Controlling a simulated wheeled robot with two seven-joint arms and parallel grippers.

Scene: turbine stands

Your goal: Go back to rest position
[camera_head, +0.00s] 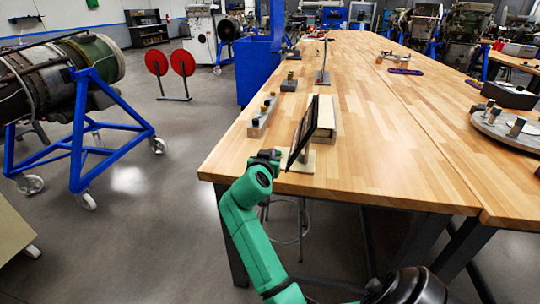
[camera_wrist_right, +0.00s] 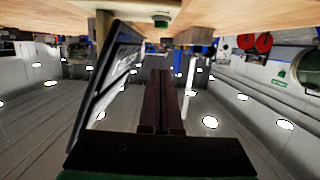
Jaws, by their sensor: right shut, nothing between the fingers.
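My right gripper (camera_head: 267,156) is at the near left edge of the wooden workbench (camera_head: 400,155), at the end of my green arm. In the right wrist view its two dark fingers (camera_wrist_right: 163,82) are together with nothing between them. A dark, thin tablet-like panel (camera_head: 303,132) stands tilted just right of the gripper in the head view. In the wrist view this panel (camera_wrist_right: 110,75) is left of the fingers; I cannot tell whether it touches the gripper. My left gripper is not in view.
A pale block (camera_head: 325,115) stands behind the panel, with a grey strip of small knobs (camera_head: 263,115) to its left. A thin metal stand (camera_head: 323,77) is farther back. A round metal plate (camera_head: 505,127) lies at right. An engine on a blue stand (camera_head: 78,135) is at left; grey floor between is clear.

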